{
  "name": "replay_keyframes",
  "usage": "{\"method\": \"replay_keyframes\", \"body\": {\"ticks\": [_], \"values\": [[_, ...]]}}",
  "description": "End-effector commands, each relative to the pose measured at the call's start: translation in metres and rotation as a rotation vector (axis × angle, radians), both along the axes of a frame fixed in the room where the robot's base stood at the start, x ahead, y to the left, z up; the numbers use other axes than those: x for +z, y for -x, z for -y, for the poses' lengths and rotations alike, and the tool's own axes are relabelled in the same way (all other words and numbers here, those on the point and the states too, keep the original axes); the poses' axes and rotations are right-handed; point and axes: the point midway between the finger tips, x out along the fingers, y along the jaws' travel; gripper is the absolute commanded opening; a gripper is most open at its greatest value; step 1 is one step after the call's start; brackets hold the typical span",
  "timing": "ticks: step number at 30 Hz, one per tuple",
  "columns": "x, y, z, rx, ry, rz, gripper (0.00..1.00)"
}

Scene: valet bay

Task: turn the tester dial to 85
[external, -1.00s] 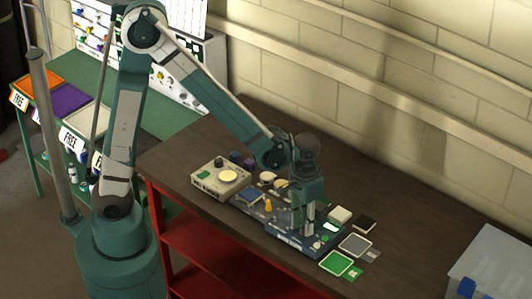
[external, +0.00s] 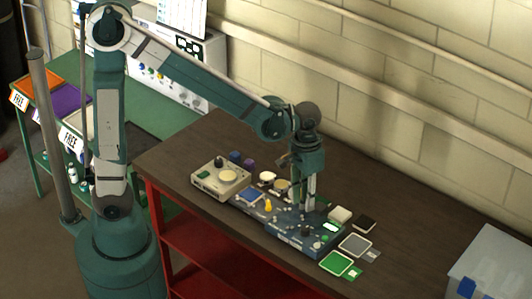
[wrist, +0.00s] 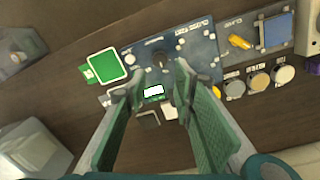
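A blue panel (external: 285,237) lies on the bench and carries a dark round dial (external: 305,231) and a small lit display (external: 331,227). In the wrist view, the dial (wrist: 160,60) is near the top centre and the lit display (wrist: 153,92) is below it. The dial's pointer and the display's reading are too small to make out. My gripper (external: 304,207) points down above the panel. In the wrist view, my gripper (wrist: 158,86) has its two fingers spread, with nothing between them. It is apart from the dial.
A yellow lever (wrist: 238,41) and a blue square (wrist: 277,30) are on the section beside the dial. Several round pots (wrist: 259,80) stand along the bench. A beige box (external: 215,186) with a dark knob is left of the panel. A green-framed square (external: 335,263) lies right. A grey bin (external: 492,262) stands far right.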

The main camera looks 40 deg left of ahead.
Motion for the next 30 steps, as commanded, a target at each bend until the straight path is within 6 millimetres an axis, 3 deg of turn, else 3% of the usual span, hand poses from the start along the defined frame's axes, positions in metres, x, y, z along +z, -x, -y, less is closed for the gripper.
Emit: {"method": "replay_keyframes", "body": {"ticks": [14,16,19,30], "values": [[0.007,0.000,-0.001,0.000,0.000,0.000,0.26],[0.007,0.000,-0.001,0.001,0.000,0.000,0.35],[0.006,0.000,0.000,0.014,-0.002,0.000,0.35],[-0.015,0.000,0.006,0.281,-0.031,0.001,0.35]]}}
